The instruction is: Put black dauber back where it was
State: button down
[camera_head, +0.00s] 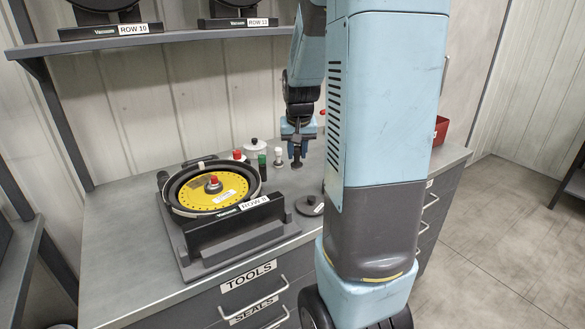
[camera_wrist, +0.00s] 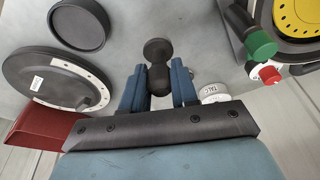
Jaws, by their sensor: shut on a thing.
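The black dauber (camera_wrist: 158,67) is between the two blue fingers of my gripper (camera_wrist: 158,85) in the wrist view, its round dark end sticking out past the fingertips. In the head view my gripper (camera_head: 297,143) points down above the bench, with the black dauber (camera_head: 297,158) beneath it. Whether its lower end touches the bench is hard to tell. A white-topped dauber (camera_head: 278,156) and a green-topped dauber (camera_head: 262,164) stand just left of it, and a red-topped one (camera_head: 238,156) is farther left.
The ROW 8 seed meter (camera_head: 228,225) with a yellow disc (camera_head: 205,195) fills the bench's left part. A dark lid (camera_head: 310,206) lies right of it. A white container (camera_head: 255,147) stands behind the daubers. A red bin (camera_head: 441,130) is at right. A shelf (camera_head: 180,37) hangs above.

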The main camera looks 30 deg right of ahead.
jog(key=w+f, duration=0.2)
jog(key=w+d+f, duration=0.1)
jog(key=f, duration=0.1)
jog(key=shift+w+f, duration=0.35)
jog(key=x, duration=0.3)
jog(key=shift+s+a+f, duration=0.1)
jog(key=shift+s+f, duration=0.1)
jog(key=shift+s, duration=0.05)
jog(key=c, duration=0.9)
grip_release()
jog(key=shift+o, duration=0.2)
